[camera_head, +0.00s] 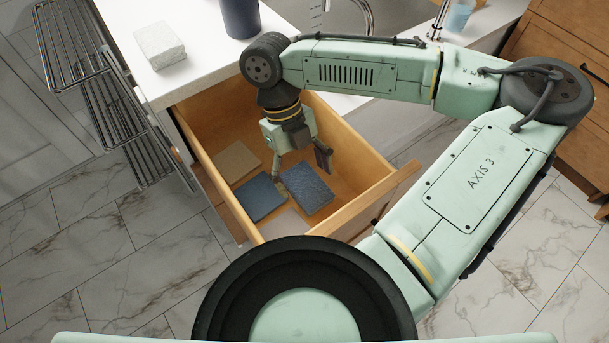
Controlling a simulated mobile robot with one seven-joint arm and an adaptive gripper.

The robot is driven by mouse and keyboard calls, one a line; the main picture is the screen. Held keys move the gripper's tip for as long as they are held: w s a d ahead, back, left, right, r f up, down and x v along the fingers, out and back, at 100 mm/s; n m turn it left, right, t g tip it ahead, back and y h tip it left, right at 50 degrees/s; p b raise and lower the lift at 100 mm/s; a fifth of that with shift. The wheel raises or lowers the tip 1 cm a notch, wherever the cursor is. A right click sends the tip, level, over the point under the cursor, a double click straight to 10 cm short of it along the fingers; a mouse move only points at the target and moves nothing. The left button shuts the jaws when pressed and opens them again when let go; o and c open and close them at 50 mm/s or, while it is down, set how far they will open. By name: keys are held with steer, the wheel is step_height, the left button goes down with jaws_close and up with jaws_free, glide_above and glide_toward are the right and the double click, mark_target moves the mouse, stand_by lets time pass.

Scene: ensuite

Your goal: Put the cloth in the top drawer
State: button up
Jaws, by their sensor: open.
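The top drawer (343,217) is pulled wide open under the white counter. Inside it lie flat folded pieces that look like cloths: a blue-grey one (308,191) on the right, a dark blue one (260,198) in the middle, a beige one (237,161) at the back left and a pale one (287,226) at the front. My gripper (301,172) points down inside the drawer, open, its fingers apart above the blue-grey and dark blue cloths. Nothing shows between the fingers. I cannot tell whether the fingertips touch a cloth.
A pale speckled block (160,45) and a dark blue cylindrical container (240,16) stand on the counter (197,68). A tap (366,16) is behind my arm. A metal rack (75,50) hangs at the left. Wooden furniture (566,50) stands at the right. The marble-tiled floor (90,260) is clear at left.

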steer(key=v, duration=1.1)
steer(key=shift+b, duration=0.3)
